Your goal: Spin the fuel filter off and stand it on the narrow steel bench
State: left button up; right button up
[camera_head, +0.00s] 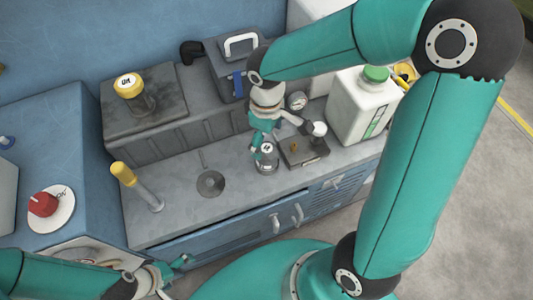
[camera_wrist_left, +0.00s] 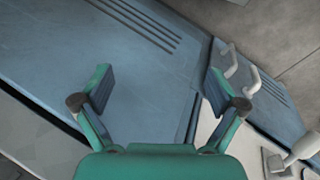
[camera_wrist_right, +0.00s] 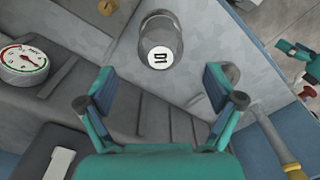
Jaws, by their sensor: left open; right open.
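A grey canister with a white-labelled top (camera_head: 267,158), which looks like the fuel filter, stands upright on the grey counter (camera_head: 185,212). I cannot tell for sure that it is the filter, or that this counter is the narrow steel bench. My right gripper (camera_head: 260,137) is open just above and behind the canister. In the right wrist view the canister (camera_wrist_right: 160,42) is beyond my open fingertips (camera_wrist_right: 158,85), with nothing between them. My left gripper (camera_head: 178,268) is open and empty in front of the blue cabinet; its wrist view shows only cabinet faces between the fingers (camera_wrist_left: 158,82).
A dark block (camera_head: 150,105) bears a yellow-capped part (camera_head: 130,85). A yellow-handled tool (camera_head: 123,174), a round drain (camera_head: 211,183), a small plate with fittings (camera_head: 303,152) and a white jug (camera_head: 360,105) are on the counter. A red knob (camera_head: 43,204) is at left.

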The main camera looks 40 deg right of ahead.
aim_at(267, 155)
notch_tip(267, 155, down, 8)
jog(key=shift+f+b, duration=0.25)
jog(key=shift+b, duration=0.3)
jog(key=shift+c, duration=0.4)
jog(key=c, duration=1.3)
jog(key=n+p, duration=0.2)
jog(key=n, duration=0.1)
jog(key=shift+r, duration=0.2)
jog(key=shift+n, duration=0.8)
jog(key=shift+f+n, duration=0.2)
jog(key=shift+n, duration=0.1)
